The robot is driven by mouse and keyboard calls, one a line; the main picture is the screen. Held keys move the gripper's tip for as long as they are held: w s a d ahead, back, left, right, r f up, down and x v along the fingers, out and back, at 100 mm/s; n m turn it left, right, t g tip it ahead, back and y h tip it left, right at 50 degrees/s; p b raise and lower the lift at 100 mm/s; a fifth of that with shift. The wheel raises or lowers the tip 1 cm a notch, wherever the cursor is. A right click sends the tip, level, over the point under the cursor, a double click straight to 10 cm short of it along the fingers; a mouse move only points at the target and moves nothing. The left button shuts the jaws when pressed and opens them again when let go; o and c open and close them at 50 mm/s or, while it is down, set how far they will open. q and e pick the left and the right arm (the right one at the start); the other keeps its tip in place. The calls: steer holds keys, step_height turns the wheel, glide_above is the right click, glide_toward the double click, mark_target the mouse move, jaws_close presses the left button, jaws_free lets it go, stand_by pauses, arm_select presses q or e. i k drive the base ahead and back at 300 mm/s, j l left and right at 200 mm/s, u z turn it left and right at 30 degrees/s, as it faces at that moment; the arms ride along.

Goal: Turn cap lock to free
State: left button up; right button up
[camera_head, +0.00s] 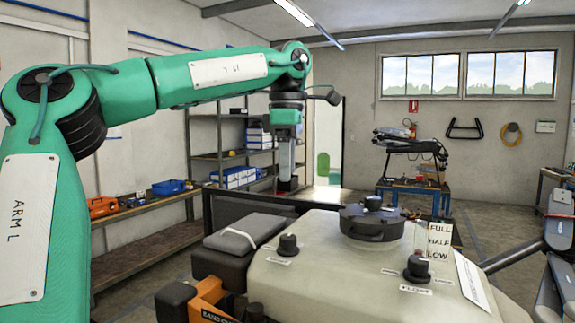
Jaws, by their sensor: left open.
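A pale tank (325,285) fills the lower middle of the head view. On its top sits a wide round black cap (372,228) with a small black knob (373,203) on it. I cannot tell which part is the cap lock or how it is set. My left gripper (287,185) hangs pointing down, to the left of the cap and above it in the picture, apart from the tank. It is open and small in view, and nothing shows between its fingers. My right gripper is not in view.
Two other black knobs stand on the tank, one at left (288,245) and one at front right (416,268). A level sign (439,241) reads FULL, HALF, LOW. A dark grey block (245,236) lies left of the tank. Shelves (220,155) and a blue workbench (412,188) stand behind.

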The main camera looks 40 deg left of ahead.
mark_target(372, 204)
steer(key=k, duration=1)
